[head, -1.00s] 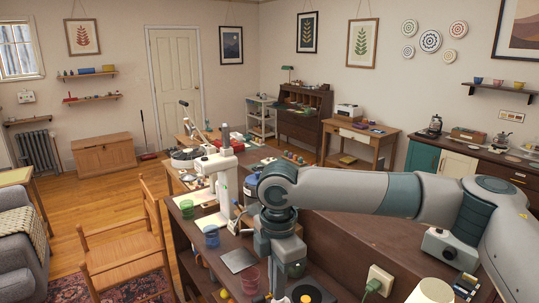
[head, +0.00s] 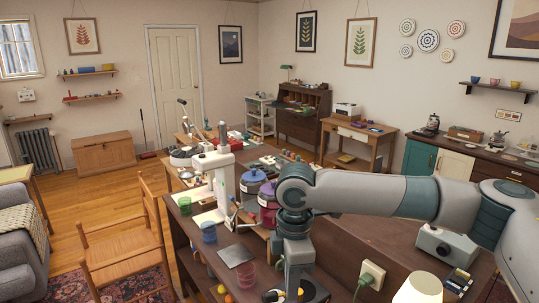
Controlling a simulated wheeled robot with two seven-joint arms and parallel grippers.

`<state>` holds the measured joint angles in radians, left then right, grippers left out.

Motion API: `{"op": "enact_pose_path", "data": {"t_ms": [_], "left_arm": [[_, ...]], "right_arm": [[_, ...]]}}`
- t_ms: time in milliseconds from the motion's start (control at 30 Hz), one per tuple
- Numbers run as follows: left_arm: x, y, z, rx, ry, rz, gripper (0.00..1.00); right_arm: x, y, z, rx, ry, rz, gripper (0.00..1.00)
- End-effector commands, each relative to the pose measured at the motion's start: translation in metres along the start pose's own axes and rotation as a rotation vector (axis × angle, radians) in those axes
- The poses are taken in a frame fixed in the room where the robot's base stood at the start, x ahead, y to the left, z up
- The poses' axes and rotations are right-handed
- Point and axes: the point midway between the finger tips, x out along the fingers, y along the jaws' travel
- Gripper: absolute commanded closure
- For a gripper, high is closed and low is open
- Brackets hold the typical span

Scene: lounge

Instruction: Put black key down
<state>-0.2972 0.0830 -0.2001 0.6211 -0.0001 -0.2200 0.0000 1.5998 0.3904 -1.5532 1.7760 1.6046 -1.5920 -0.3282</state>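My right arm reaches in from the right and bends down at the wrist over the dark wooden desk (head: 235,240). My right gripper (head: 297,290) hangs down at the bottom edge of the head view. Its fingertips are cut off or hidden, so I cannot tell whether it is open or holds anything. I cannot make out a black key. My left gripper is not in view.
A green cup (head: 185,205), a blue cup (head: 208,232), a pink cup (head: 246,273) and a grey plate (head: 236,254) stand left of my wrist. A white stand (head: 222,180) and a blue-lidded pot (head: 253,182) are behind. A lampshade (head: 418,288) is at right.

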Motion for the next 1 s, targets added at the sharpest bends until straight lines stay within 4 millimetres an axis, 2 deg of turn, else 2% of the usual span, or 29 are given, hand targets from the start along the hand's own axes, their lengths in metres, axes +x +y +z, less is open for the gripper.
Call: {"op": "enact_pose_path", "data": {"t_ms": [167,700,1000], "left_arm": [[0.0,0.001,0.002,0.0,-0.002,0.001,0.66],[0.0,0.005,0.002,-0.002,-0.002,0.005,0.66],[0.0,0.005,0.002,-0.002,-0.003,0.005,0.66]], "right_arm": [[0.004,-0.002,0.021,0.206,0.001,-0.001,1.0],[0.02,-0.021,0.103,1.104,0.003,-0.001,1.0],[0.027,-0.035,0.14,1.542,0.002,0.0,1.0]]}}
